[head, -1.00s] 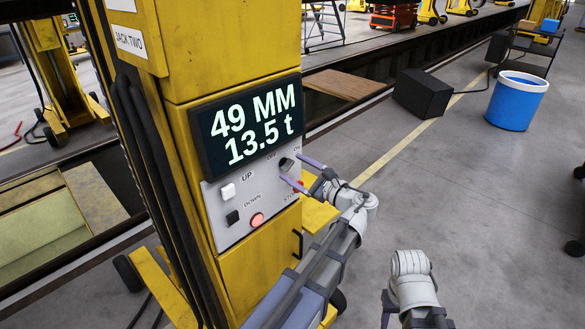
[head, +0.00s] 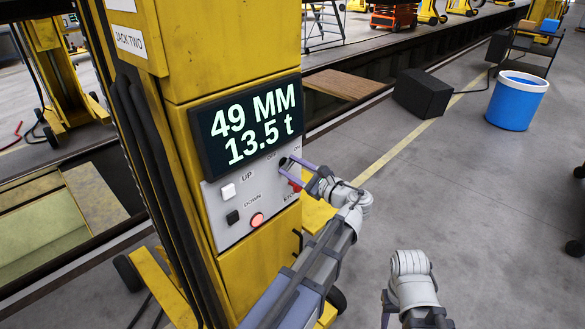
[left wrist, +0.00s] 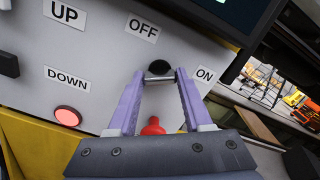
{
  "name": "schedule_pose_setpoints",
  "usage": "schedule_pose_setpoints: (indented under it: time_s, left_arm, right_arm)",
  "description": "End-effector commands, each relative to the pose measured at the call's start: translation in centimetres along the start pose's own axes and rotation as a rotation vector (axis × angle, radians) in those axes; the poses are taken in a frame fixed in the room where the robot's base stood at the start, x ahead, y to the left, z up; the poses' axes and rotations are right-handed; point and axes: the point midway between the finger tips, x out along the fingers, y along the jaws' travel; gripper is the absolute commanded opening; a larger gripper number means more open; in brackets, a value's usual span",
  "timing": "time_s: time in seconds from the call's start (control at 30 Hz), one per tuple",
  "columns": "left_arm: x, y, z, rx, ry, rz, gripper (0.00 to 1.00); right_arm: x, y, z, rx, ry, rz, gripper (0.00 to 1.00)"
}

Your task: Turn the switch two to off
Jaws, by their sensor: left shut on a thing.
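The yellow jack labelled JACK TWO (head: 132,40) carries a grey control panel (head: 232,205) with a dark OFF/ON switch (head: 283,162). My left gripper (head: 287,168) is at this switch, its two purple fingers shut on it. In the left wrist view the fingertips (left wrist: 159,75) close around a dark part with a pale bar (left wrist: 159,68), below the OFF label (left wrist: 143,27) and left of the ON label (left wrist: 205,75). The fingers partly hide the switch, so its exact setting is unclear. My right gripper (head: 420,318) is at the bottom edge, mostly cut off.
A red stop button (left wrist: 153,127) sits just below the switch, between my left fingers in the wrist view. UP (head: 228,191) and DOWN (head: 232,217) buttons and a lit red button (head: 257,220) are left of it. The display (head: 246,123) reads 49 MM, 13.5 t.

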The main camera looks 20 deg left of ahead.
Motion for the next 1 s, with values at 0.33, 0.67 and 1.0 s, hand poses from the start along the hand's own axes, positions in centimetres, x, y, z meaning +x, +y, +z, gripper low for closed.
schedule_pose_setpoints:
  time_s: [0.33,0.67,1.0]
  left_arm:
    - [-0.01,0.03,-0.01,-0.002,0.000,0.001,0.00]
    - [-0.01,0.03,-0.01,-0.117,0.000,0.001,0.00]
    - [-0.01,0.05,-0.02,-0.420,0.000,0.001,0.00]
  right_arm:
    - [0.01,0.00,0.00,0.000,0.000,0.000,0.50]
    - [0.01,0.00,0.00,0.000,0.000,0.000,0.50]
    - [0.01,0.00,0.00,0.000,0.000,0.000,0.50]
